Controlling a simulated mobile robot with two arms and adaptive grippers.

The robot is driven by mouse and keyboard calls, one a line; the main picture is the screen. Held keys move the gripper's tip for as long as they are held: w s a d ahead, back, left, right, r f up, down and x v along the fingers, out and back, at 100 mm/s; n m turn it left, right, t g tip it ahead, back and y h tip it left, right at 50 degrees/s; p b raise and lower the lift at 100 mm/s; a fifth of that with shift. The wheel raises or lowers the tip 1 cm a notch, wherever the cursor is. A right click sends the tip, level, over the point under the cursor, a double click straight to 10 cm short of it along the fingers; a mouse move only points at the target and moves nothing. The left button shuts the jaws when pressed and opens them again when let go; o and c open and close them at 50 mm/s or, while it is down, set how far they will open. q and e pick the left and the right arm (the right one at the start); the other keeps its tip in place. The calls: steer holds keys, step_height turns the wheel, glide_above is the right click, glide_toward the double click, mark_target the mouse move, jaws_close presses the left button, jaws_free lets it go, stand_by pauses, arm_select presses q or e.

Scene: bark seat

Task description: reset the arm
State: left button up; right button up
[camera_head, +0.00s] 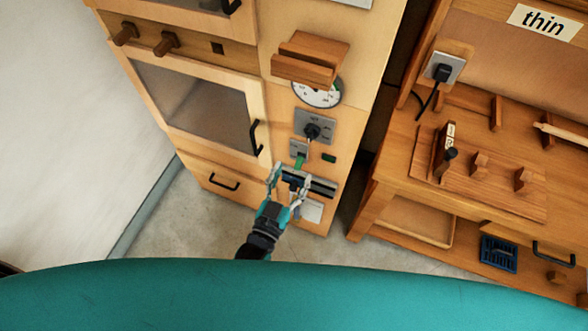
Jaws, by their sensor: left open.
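My left gripper (288,187) is in the head view, low in the middle, in front of the lower part of a wooden cabinet's control panel (335,120). Its two light fingers are spread apart. A dark horizontal bar (320,185) on the panel lies behind and beside the fingers. A small green piece (300,160) shows just above them. I cannot tell whether the fingers touch either one. My right gripper is not in view.
The cabinet has a glass-fronted door (195,105), a gauge (318,93) and a black knob (312,131). A wooden workbench (400,170) with a plugged socket (443,70) stands at the right. Bare floor (185,225) lies below the cabinet. A white wall (60,130) is at the left.

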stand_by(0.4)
arm_select(q)
steer(key=s+a+f+g+y+b, duration=0.1)
steer(key=s+a+f+g, duration=0.2)
steer(key=f, duration=0.6)
steer(key=s+a+f+g+y+b, duration=0.15)
steer(key=s+f, duration=0.25)
steer(key=f, duration=0.6)
steer(key=s+a+f+g, duration=0.2)
steer(key=s+f+g, duration=0.2)
steer(key=f, duration=0.5)
steer(key=s+a+f+g+y+b, duration=0.1)
steer(key=s+a+f+g, duration=0.3)
steer(key=s, duration=0.7)
steer(key=s+a+f+n+g+y+b, duration=0.1)
steer(key=s+a+f+g+y, duration=0.1)
steer(key=s+a+f, duration=0.7)
steer(key=s+f+g, duration=0.1)
steer(key=s+f, duration=0.2)
steer(key=shift+s+a+f+g, duration=0.2)
steer(key=shift+a+f+g, duration=0.05)
steer(key=shift+f+g, duration=0.1)
